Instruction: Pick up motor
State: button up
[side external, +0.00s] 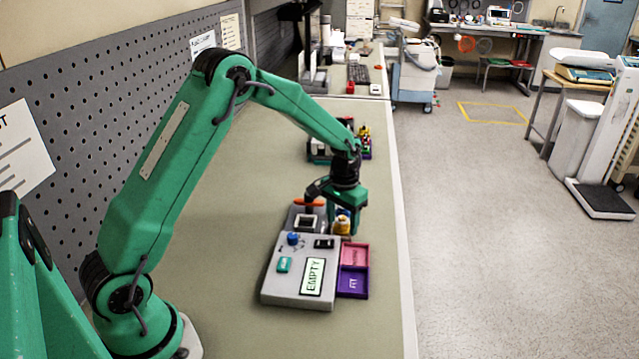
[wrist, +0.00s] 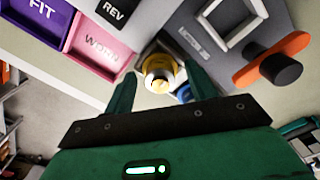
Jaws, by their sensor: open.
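A yellow motor-like part (wrist: 158,75) with a pale round end shows in the middle of the wrist view. It also shows in the side view (side external: 342,226), beside the grey box's upper right corner. My gripper (wrist: 160,70) is open, with one green finger on each side of the yellow part; I cannot tell whether they touch it. In the side view, my gripper (side external: 345,220) hangs low over it and partly hides it. A blue part (wrist: 184,92) shows just behind the yellow one, largely hidden by my gripper.
A grey box (side external: 275,277) with an "EMPTY" display (side external: 313,277) stands left of the gripper. Pink (side external: 355,255) and purple (side external: 352,283) trays adjoin it. A grey fixture with an orange lever (wrist: 284,52) is close by. More parts (side external: 363,140) stand farther back; the bench's right edge is near.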

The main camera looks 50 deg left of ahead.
aim_at(343, 217)
dwell(0.4)
jog(key=c, duration=1)
jog(key=shift+o, duration=0.2)
jog(key=shift+r, duration=0.1)
jog(key=shift+r, duration=0.4)
notch_tip(343, 217, up, 3)
jog(key=shift+w+r, duration=0.1)
jog(key=s+d+r, duration=0.5)
jog(key=d+r, duration=0.2)
jog(key=d, duration=0.3)
jog(key=shift+d, duration=0.35)
jog(key=shift+f, duration=0.1)
